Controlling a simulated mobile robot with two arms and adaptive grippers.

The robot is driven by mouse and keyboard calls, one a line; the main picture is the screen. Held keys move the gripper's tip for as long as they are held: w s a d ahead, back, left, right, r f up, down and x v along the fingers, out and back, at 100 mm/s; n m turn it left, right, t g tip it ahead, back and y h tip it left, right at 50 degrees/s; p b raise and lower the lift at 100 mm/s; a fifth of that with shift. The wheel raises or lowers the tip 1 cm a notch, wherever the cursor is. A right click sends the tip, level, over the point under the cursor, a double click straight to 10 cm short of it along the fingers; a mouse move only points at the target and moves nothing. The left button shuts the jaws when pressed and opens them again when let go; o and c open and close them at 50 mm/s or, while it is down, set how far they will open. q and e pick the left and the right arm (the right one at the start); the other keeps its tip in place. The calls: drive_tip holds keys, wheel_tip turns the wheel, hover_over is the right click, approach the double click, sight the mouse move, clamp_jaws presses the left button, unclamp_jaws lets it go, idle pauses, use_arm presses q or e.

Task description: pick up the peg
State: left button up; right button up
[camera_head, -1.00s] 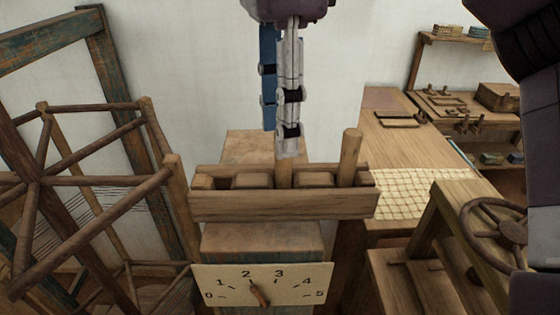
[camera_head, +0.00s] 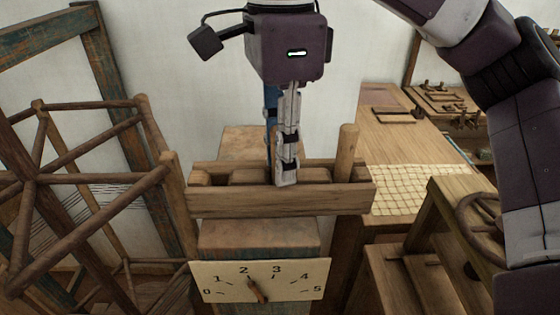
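A wooden rack (camera_head: 280,202) like a narrow trough stands upright at centre. A tall round wooden peg (camera_head: 347,152) stands upright at its right end. My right gripper (camera_head: 279,176) points straight down, its fingertips down at the rack's middle. Its pale finger is in front and its blue finger is mostly hidden behind it. The peg at the rack's middle, seen a second ago, is now hidden behind the fingers. The fingers are seen nearly edge-on, so I cannot tell whether they are closed on that peg. My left gripper is not in view.
A dial board (camera_head: 260,280) with numbers and a pointer is below the rack. A wooden reel frame (camera_head: 85,180) stands close on the left. A bench (camera_head: 385,150) with a woven grid cloth (camera_head: 410,192) and a wheel (camera_head: 478,215) are to the right.

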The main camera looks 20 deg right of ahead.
drive_tip(key=c, duration=0.5)
clamp_jaws()
drive_tip(key=shift+r, duration=0.15)
